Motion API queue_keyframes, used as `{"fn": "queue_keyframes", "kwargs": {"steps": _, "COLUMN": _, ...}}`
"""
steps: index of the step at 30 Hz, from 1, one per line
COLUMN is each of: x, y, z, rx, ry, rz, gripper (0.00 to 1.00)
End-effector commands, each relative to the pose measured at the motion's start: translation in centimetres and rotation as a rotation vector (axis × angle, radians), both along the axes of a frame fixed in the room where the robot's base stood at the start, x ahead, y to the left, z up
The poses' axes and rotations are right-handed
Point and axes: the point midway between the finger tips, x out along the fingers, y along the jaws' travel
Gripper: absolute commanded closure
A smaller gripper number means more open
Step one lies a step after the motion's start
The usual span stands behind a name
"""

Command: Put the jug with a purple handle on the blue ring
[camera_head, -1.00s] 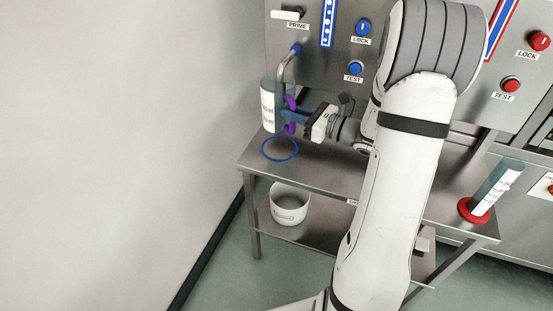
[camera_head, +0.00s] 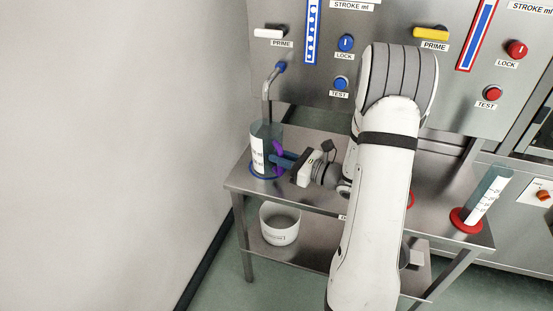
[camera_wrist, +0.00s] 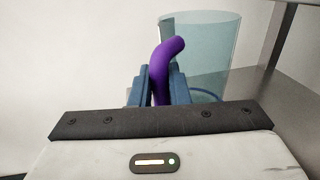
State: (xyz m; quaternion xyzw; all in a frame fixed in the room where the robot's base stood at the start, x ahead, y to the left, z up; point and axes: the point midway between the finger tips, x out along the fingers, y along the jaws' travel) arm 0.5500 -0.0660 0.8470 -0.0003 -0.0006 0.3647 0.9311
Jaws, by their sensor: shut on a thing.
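The jug (camera_head: 266,146) is a clear blue-tinted cylinder with a white label and a purple handle (camera_head: 277,158). It stands upright at the blue ring (camera_head: 257,175) on the steel table, under the blue-tipped spout. The ring shows around its base; I cannot tell whether the base fully touches down. My gripper (camera_head: 284,160) is shut on the purple handle from the right. In the wrist view the handle (camera_wrist: 163,70) sits between the blue fingers, with the jug (camera_wrist: 205,50) behind it and part of the blue ring (camera_wrist: 205,92) at its base.
A bent spout (camera_head: 267,90) hangs from the steel panel above the jug. A clear cylinder (camera_head: 487,195) stands on a red ring (camera_head: 466,220) at the table's right. A white tub (camera_head: 280,224) is on the lower shelf (camera_head: 308,252). A wall is at left.

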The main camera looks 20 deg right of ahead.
Motion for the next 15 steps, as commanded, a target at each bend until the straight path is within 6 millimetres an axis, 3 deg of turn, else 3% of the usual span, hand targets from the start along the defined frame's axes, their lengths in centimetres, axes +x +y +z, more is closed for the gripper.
{"fn": "queue_keyframes", "kwargs": {"steps": 7, "x": 0.02, "y": 0.04, "z": -0.39, "rx": -0.001, "ry": -0.001, "rz": 0.001, "gripper": 1.00}}
{"fn": "queue_keyframes", "kwargs": {"steps": 8, "x": 0.01, "y": 0.05, "z": -0.25, "rx": 0.000, "ry": 0.000, "rz": 0.001, "gripper": 0.82}}
{"fn": "queue_keyframes", "kwargs": {"steps": 15, "x": 0.01, "y": 0.08, "z": -0.21, "rx": 0.000, "ry": 0.000, "rz": 0.002, "gripper": 0.63}}
